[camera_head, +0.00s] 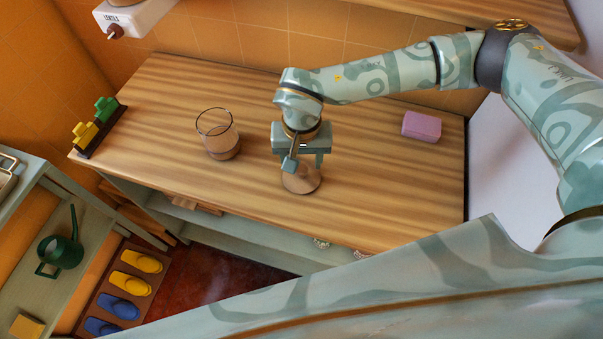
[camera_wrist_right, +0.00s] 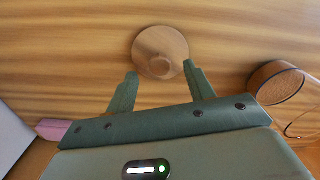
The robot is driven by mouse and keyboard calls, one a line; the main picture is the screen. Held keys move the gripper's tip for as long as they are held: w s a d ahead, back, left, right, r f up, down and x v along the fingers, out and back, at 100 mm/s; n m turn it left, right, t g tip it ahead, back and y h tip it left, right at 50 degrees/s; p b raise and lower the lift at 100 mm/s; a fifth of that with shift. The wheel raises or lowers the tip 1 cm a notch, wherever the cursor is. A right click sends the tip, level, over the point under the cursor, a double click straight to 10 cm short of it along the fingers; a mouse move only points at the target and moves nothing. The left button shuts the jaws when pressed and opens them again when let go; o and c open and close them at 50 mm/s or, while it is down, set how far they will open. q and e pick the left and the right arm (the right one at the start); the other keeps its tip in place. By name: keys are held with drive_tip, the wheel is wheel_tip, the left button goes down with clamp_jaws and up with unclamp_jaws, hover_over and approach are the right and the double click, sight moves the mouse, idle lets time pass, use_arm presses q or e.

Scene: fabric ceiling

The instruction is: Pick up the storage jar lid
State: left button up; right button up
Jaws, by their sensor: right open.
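The storage jar lid (camera_head: 301,181), a round wooden disc, lies on the wooden counter below my right gripper (camera_head: 304,161). In the right wrist view the lid (camera_wrist_right: 160,42) shows its round knob in the picture gap between the open fingertips of that gripper (camera_wrist_right: 160,69). The fingers are apart and touch nothing that I can make out; their height over the knob is hard to tell. The glass jar (camera_head: 218,137), with brown contents low inside, stands open to the left of the lid; it also shows at the right of the wrist view (camera_wrist_right: 276,84). My left gripper is not in view.
A pink block (camera_head: 421,126) lies on the counter (camera_head: 370,200) to the right. A small rack with yellow and green pieces (camera_head: 98,125) stands at the left end. A white dispenser (camera_head: 137,17) hangs on the tiled wall. The counter around the lid is clear.

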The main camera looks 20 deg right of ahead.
sight(302, 168)
wheel_tip(302, 168, down, 4)
drive_tip(key=c, duration=1)
drive_tip(key=shift+r, duration=0.2)
